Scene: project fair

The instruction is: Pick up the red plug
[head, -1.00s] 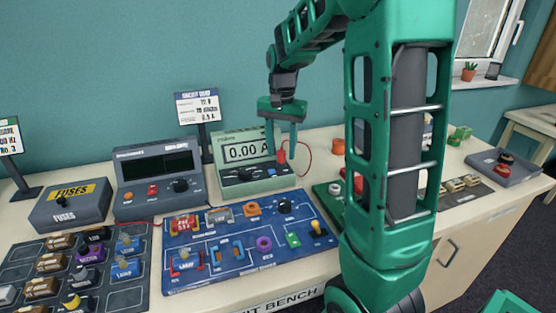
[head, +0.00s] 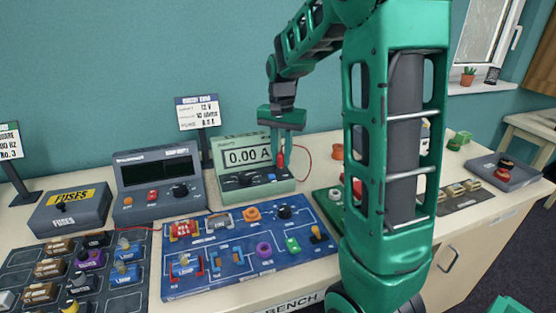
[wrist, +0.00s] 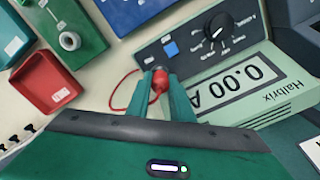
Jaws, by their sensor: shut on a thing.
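The red plug (wrist: 160,82) sits between the two fingertips of my gripper (wrist: 165,95) in the wrist view, with its red lead curving off to the left. In the head view the plug (head: 281,160) shows between the green fingers of my gripper (head: 281,155). The gripper points down and is shut on the plug. The plug is at the right end of the pale green ammeter (head: 253,187), which reads 0.00 A. Whether the plug's tip is still in a socket is hidden.
The blue circuit board (head: 236,283) with several parts lies in front of the ammeter. A grey power supply (head: 160,205) stands to its left. A green board (wrist: 78,22) and a red tray (wrist: 48,82) lie near the gripper.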

